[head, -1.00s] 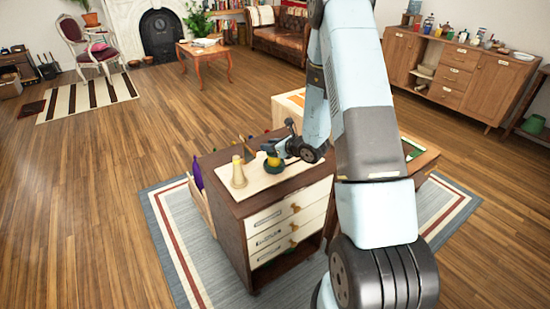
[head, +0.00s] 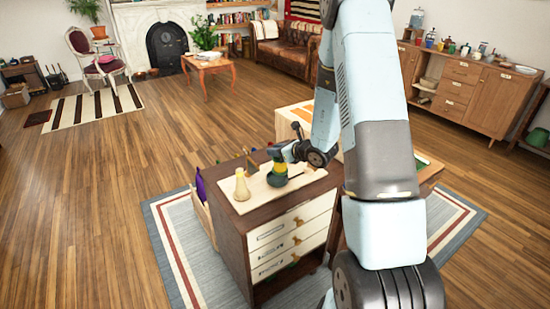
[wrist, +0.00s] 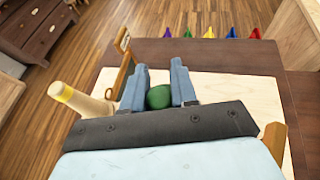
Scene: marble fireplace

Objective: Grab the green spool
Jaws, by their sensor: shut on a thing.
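A green spool (wrist: 159,97) sits between the two fingers of my gripper (wrist: 159,88) in the wrist view. The fingers are shut on it, one on each side. In the head view the spool (head: 277,178) shows dark green with a yellow part above it, over the pale top of the drawer cabinet (head: 238,206). My gripper (head: 277,160) reaches it from the right. I cannot tell whether the spool touches the surface below. Its lower part is hidden by my gripper in the wrist view.
A pale cream cone-shaped spool (head: 241,186) stands just left of my gripper; it also shows in the wrist view (wrist: 80,101). A wooden frame-like piece (wrist: 123,55) stands nearby. Several coloured pieces (wrist: 208,32) line the cabinet's far edge. Open wood floor (head: 120,165) lies left.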

